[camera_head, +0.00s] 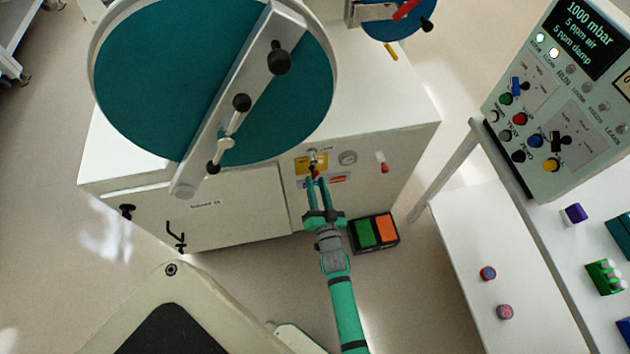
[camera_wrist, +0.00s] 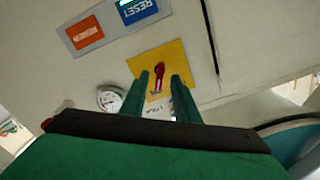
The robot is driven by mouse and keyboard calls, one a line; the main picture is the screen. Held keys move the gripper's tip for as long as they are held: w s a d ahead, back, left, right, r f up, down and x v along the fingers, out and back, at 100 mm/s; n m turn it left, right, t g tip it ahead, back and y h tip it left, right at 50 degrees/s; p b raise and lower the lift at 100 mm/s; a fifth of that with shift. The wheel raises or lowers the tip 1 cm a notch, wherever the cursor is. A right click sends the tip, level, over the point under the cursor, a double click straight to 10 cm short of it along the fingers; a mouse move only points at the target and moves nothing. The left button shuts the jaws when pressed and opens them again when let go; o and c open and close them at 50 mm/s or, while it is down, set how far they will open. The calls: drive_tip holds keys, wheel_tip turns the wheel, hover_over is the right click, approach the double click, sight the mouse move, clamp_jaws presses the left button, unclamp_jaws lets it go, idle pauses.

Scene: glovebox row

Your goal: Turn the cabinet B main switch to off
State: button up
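The switch (camera_wrist: 158,70) is a small red lever on a yellow plate (camera_wrist: 181,55), on the front of the white cabinet (camera_head: 240,205). In the head view the yellow plate (camera_head: 301,162) is at the cabinet's upper front, and part of the switch is hidden by my fingers. The cabinet's label is too small to read. My gripper (camera_wrist: 161,77) is open, with one green finger on each side of the red lever in the wrist view. In the head view my gripper (camera_head: 318,181) points up at the plate. I cannot tell whether the fingers touch the lever.
A gauge (camera_head: 348,157) and a red-tipped knob (camera_head: 384,166) sit right of the switch. The wrist view shows blue RESET (camera_wrist: 137,9) and orange (camera_wrist: 85,33) labels. A round teal door (camera_head: 150,75) stands above. A green-orange pedal (camera_head: 364,233) lies below; a control panel (camera_head: 555,100) is at right.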

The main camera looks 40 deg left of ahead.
drive_tip(key=shift+x, duration=0.9)
clamp_jaws()
